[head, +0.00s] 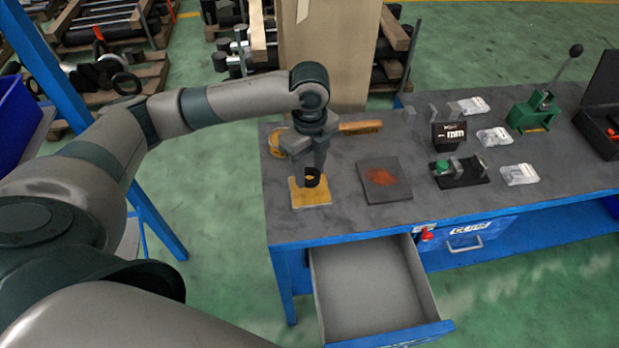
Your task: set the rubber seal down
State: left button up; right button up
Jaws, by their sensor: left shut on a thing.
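My left gripper (313,167) points down over the left end of the workbench. It is shut on a small black ring, the rubber seal (312,180). The seal is over a square yellow-tan pad (303,200) on the bench top. I cannot tell whether the seal touches the pad or is just above it. The fingers hide part of the seal. My right gripper is not in view.
A dark plate with a rust-coloured patch (384,179) lies right of the pad. A wooden-handled tool (360,127) lies behind. Clear packets, a digital display block (449,135) and a green lever press (535,112) stand further right. An open, empty drawer (367,285) juts out in front.

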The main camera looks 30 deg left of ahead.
aim_at(309, 175)
pick_arm(q)
jog(key=shift+f+p, duration=0.35)
jog(key=shift+f, duration=0.15)
jog(key=shift+f+p, duration=0.45)
jog(key=shift+f, duration=1.05)
jog(key=shift+f, duration=0.1)
jog(key=o, duration=1)
